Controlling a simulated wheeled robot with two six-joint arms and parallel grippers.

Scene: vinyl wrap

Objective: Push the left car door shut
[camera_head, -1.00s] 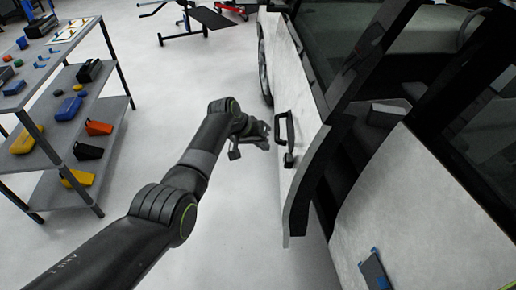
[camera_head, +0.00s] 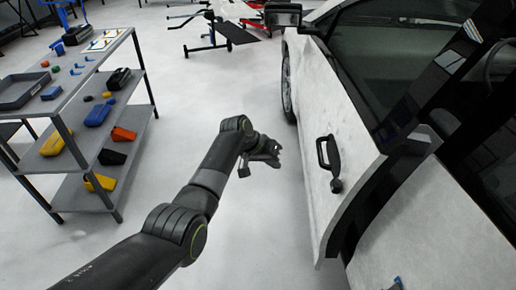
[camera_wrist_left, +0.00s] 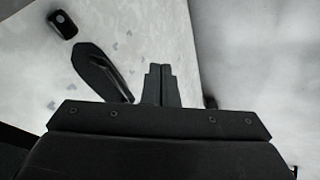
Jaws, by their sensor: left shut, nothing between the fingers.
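The left car door (camera_head: 318,110) is white with a black handle (camera_head: 328,158). It stands slightly ajar, its rear edge a little out from the car body (camera_head: 420,225). My left gripper (camera_head: 272,158) is to the left of the door, at about handle height and apart from the handle. In the left wrist view the closed fingers (camera_wrist_left: 160,84) point toward the door's white panel (camera_wrist_left: 150,40), with the handle (camera_wrist_left: 102,72) to their left. Whether the fingertips touch the panel cannot be told. The right gripper is not in view.
A grey shelf unit (camera_head: 95,150) with tools and boxes stands on the left. A bench-like stand (camera_head: 215,38) is at the back. The side mirror (camera_head: 283,15) sticks out at the door's front. The pale floor between shelf and car is clear.

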